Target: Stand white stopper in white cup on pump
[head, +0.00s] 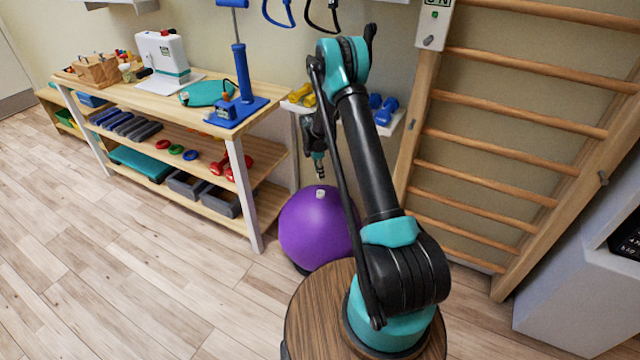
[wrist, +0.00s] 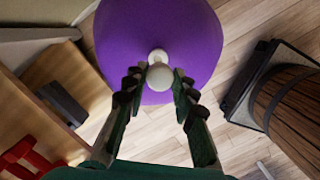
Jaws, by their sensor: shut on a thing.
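The white stopper (wrist: 159,76) shows as a round knob between the fingertips of my gripper (wrist: 157,82) in the wrist view. A smaller white part shows just beyond it against the purple exercise ball (wrist: 122,35). In the head view my gripper (head: 320,177) points down above the top of the ball (head: 318,235), with white (head: 320,193) right under its tips. I cannot tell whether the stopper still touches the ball. The blue pump (head: 241,75) stands upright at the right end of the wooden bench. I cannot make out a white cup on it.
The wooden bench (head: 160,95) holds a white machine (head: 162,52), a teal pad (head: 207,92) and a wooden block (head: 97,70). Dumbbells and mats lie on its shelves. Wall bars (head: 515,128) stand to the right. The floor in front of the bench is clear.

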